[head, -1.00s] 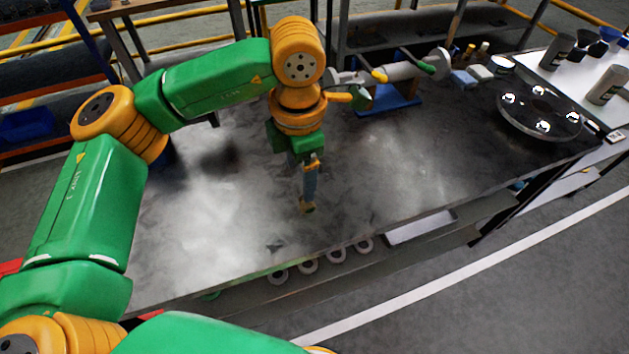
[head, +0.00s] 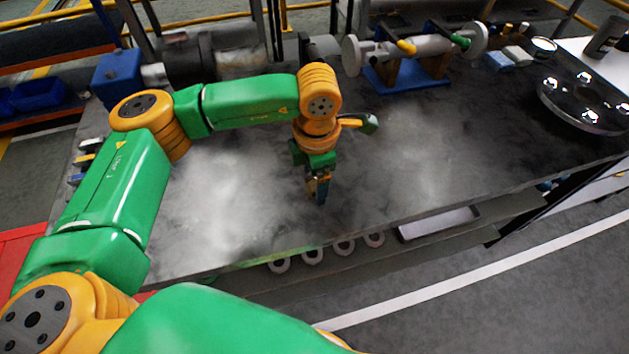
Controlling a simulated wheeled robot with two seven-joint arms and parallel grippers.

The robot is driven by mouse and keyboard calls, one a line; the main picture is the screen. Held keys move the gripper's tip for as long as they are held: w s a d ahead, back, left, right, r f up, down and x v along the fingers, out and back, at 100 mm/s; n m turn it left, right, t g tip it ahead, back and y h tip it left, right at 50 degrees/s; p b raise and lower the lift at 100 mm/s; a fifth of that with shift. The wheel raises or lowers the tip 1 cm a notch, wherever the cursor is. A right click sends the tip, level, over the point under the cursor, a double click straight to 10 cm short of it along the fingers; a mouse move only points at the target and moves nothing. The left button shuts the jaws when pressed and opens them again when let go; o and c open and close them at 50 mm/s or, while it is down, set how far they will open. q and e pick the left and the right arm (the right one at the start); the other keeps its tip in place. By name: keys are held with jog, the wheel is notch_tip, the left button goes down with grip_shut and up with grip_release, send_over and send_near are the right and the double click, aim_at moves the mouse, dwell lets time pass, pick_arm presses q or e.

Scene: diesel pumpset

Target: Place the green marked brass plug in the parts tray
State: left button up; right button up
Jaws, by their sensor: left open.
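My left gripper (head: 319,198) points down over the front middle part of the dark workbench (head: 230,215). It is open, small in the picture and partly hidden by its own wrist; I see nothing held in it. I cannot clearly make out a green marked brass plug. A small green-ended piece (head: 460,40) and a yellow-ended piece (head: 405,47) show on the grey pipe assembly at the back, well away from my gripper. My right gripper is not in view.
Several pale rings (head: 343,247) line the front edge. A blue stand (head: 408,76) carries the pipe assembly. A dark round flange (head: 586,103) with shiny studs lies at the right. A blue motor or pump block (head: 118,78) stands back left. The middle of the bench is clear.

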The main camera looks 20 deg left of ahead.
pick_arm(q)
jog(key=shift+f, duration=0.6)
grip_shut()
jog(key=shift+r, duration=0.1)
